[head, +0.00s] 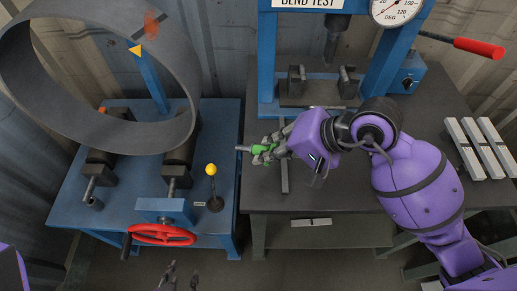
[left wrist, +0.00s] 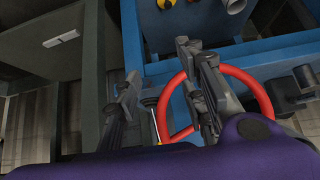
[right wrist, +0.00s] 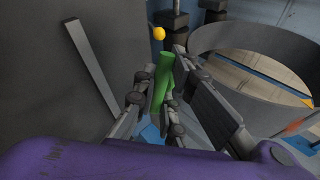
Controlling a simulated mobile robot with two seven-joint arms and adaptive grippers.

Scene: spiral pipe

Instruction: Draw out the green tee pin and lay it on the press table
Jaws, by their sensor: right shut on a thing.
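The green tee pin (head: 262,158) is in my right gripper (head: 272,148), over the left edge of the dark press table (head: 350,190). A grey end points left past the fingers. In the right wrist view the green part (right wrist: 161,78) lies between the fingers of my right gripper (right wrist: 158,85), which are shut on it. My left gripper (head: 172,278) is low at the bottom of the head view, in front of the blue roller machine. In the left wrist view its fingers (left wrist: 158,78) are apart with nothing between them.
The blue machine (head: 150,225) has a red handwheel (head: 162,235), a yellow-knobbed lever (head: 211,170) and a large grey ring (head: 20,75). A grey bar (head: 285,175) lies on the press table below the blue press (head: 268,60). Several pale bars (head: 478,148) lie at right.

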